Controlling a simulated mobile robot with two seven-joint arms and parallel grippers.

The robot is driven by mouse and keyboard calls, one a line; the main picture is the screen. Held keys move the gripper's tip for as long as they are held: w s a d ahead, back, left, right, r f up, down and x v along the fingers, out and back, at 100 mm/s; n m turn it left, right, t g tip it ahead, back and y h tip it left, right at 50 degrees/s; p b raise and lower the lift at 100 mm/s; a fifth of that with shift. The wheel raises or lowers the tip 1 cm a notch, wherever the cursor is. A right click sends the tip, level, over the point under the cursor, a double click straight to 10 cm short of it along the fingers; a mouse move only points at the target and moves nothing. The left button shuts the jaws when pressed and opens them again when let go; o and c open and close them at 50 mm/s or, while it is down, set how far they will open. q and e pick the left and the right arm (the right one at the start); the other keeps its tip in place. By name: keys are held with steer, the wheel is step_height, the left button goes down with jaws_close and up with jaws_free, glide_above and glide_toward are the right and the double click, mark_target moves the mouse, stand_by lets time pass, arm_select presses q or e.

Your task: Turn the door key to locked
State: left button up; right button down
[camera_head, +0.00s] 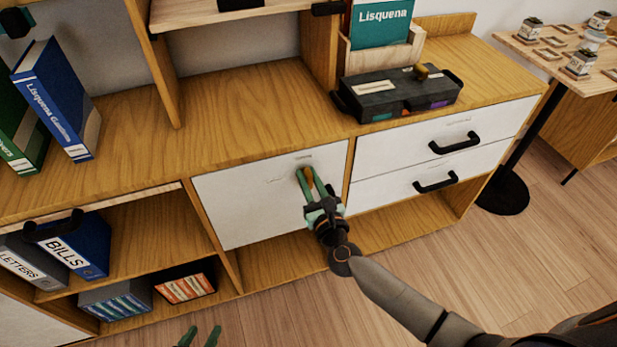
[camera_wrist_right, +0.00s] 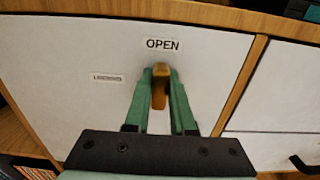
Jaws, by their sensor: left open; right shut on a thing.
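The brass-coloured door key (camera_head: 307,173) sits on the white cabinet door (camera_head: 235,205). It also shows in the right wrist view (camera_wrist_right: 160,88), upright under a label reading OPEN (camera_wrist_right: 162,44). A second, smaller label (camera_wrist_right: 107,78) is to the left of the key; its text is too blurred to read surely. My right gripper (camera_head: 308,180) is shut on the key, with a green finger on each side (camera_wrist_right: 160,90). The key's shaft is hidden. My left gripper (camera_head: 200,338) is open and empty at the bottom edge, well away from the door.
Two white drawers with black handles (camera_head: 455,143) are right of the door. A black box (camera_head: 400,92) stands on the wooden top above them. Open shelves with binders (camera_head: 70,245) are at left. A side table (camera_head: 575,55) stands at right. The floor in front is clear.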

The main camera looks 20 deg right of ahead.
stand_by(0.3)
steer(key=shift+n, duration=0.3)
steer(key=n, duration=0.2)
steer(key=n+p, duration=0.1)
steer(key=n, duration=0.1)
steer(key=shift+a+n, duration=0.3)
steer(key=shift+a, duration=0.05)
steer(key=n, duration=0.4)
steer(key=f+n+p, duration=0.1)
steer(key=n, duration=0.3)
steer(key=a+n+p, duration=0.1)
steer(key=n, duration=0.3)
steer(key=shift+f+n, duration=0.3)
steer(key=shift+d, duration=0.1)
